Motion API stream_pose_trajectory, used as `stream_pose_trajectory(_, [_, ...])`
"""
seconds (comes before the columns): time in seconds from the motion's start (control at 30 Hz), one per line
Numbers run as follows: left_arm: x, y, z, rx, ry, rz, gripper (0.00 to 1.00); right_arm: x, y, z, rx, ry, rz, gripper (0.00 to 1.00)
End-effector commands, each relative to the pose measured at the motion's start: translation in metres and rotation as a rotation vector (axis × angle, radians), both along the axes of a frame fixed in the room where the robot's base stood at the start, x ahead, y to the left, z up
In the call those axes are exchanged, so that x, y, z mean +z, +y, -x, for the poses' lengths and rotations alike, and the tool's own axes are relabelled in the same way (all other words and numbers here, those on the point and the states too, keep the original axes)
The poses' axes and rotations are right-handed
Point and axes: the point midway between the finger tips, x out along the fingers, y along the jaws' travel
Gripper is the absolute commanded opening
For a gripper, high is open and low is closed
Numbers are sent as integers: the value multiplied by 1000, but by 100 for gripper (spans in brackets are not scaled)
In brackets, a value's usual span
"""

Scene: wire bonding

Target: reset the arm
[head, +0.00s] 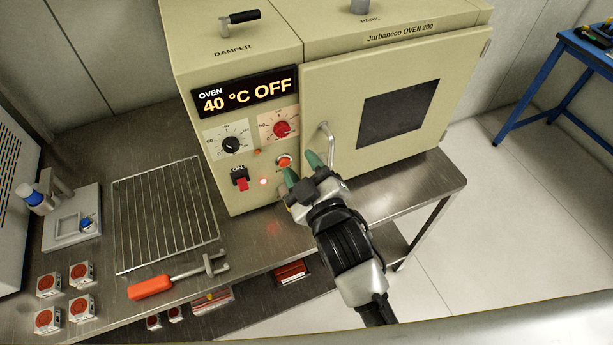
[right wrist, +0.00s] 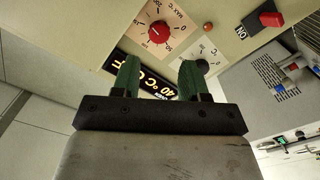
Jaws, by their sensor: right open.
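My right gripper (head: 301,165) is in front of the beige oven (head: 250,60), close to the orange button (head: 284,161) and the door handle (head: 325,141). Its two green fingers are apart with nothing between them; they also show in the right wrist view (right wrist: 162,78), below the red dial (right wrist: 159,31). I cannot tell whether a fingertip touches the panel. The oven door (head: 390,95) is closed. The oven display (head: 244,91) reads 40 °C OFF. My left gripper is not in view.
A wire rack (head: 165,212) lies on the steel bench (head: 125,155) left of the oven. An orange-handled tool (head: 150,287) lies at the front edge, near several small boxes with red round tops (head: 81,308). A blue table (head: 545,75) stands at the right; the floor there is clear.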

Motion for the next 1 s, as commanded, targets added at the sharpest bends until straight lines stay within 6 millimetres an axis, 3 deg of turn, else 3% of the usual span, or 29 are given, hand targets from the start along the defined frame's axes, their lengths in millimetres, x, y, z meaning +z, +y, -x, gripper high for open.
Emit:
stream_pose_trajectory(0.2, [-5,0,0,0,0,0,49,0,-6,17,0,0,1,44])
stream_pose_trajectory(0.77, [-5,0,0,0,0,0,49,-1,-7,18,-3,9,-1,44])
stream_pose_trajectory(0.87, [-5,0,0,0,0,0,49,-13,-20,21,-29,87,-15,44])
stream_pose_trajectory(1.0, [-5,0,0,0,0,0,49,-55,-62,42,-128,366,-66,44])
